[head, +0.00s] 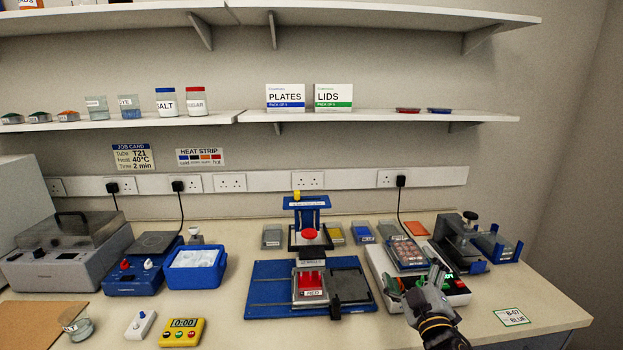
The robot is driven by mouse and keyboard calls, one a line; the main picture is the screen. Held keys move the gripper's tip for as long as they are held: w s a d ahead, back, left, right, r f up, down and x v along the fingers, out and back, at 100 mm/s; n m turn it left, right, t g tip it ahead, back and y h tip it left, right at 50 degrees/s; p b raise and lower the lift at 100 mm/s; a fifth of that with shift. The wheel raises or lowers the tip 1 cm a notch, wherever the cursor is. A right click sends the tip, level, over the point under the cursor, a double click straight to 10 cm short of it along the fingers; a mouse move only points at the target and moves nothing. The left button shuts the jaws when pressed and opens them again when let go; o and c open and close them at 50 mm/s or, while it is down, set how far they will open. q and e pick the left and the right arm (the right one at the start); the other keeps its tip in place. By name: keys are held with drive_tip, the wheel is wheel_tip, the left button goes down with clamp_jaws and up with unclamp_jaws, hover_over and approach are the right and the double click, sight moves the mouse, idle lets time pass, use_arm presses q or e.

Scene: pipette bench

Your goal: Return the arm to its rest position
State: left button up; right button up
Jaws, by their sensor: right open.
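My right gripper (437,272) is low in the head view, right of centre, with the arm coming in from the bottom edge. The fingers look empty. A tray with a pinkish plate (407,251) sits just beyond the fingers, on the left part of that device. The gripper hides part of the device's front; I cannot tell whether it touches it. My left gripper is not in view.
A blue pipetting stand (262,301) is left of the gripper. A dark clamp-like device (458,238) and a blue rack (497,245) stand behind right. A B-07 BLUE card (511,317) lies at the right front. A yellow timer (182,332) is front left. Bench right of the gripper is mostly clear.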

drive_tip(key=s+d+f+m+g+h, duration=0.1)
drive_tip(key=s+f+m+g, duration=0.25)
drive_tip(key=f, duration=0.45)
drive_tip(key=s+d+f+m+g+h, duration=0.2)
drive_tip(key=s+f+g, duration=0.25)
drive_tip(key=f, duration=0.35)
drive_tip(key=s+a+f+m+g+y, duration=0.15)
drive_tip(key=s+f+g, duration=0.3)
drive_tip(key=s, duration=0.45)
drive_tip(key=s+a+f+g+y, duration=0.2)
drive_tip(key=s+a+f+g, duration=0.15)
drive_tip(key=s+f, duration=0.4)
drive_tip(key=s+d+f+g, duration=0.1)
drive_tip(key=s+f, duration=0.1)
drive_tip(key=f, duration=1.4)
drive_tip(key=s+d+f, duration=0.1)
drive_tip(key=s+f, duration=0.1)
drive_tip(key=f, duration=1.4)
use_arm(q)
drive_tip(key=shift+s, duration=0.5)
use_arm(e)
drive_tip(key=s+d+f, duration=0.3)
drive_tip(key=s+f, duration=0.6)
drive_tip(key=s, duration=0.1)
drive_tip(key=s+d+f+g, duration=0.1)
drive_tip(key=s+d+f, duration=0.1)
drive_tip(key=s+f, duration=0.8)
drive_tip(key=shift+s+d+f+h, duration=0.15)
drive_tip(key=shift+s+d+h, duration=0.3)
drive_tip(key=shift+s, duration=0.1)
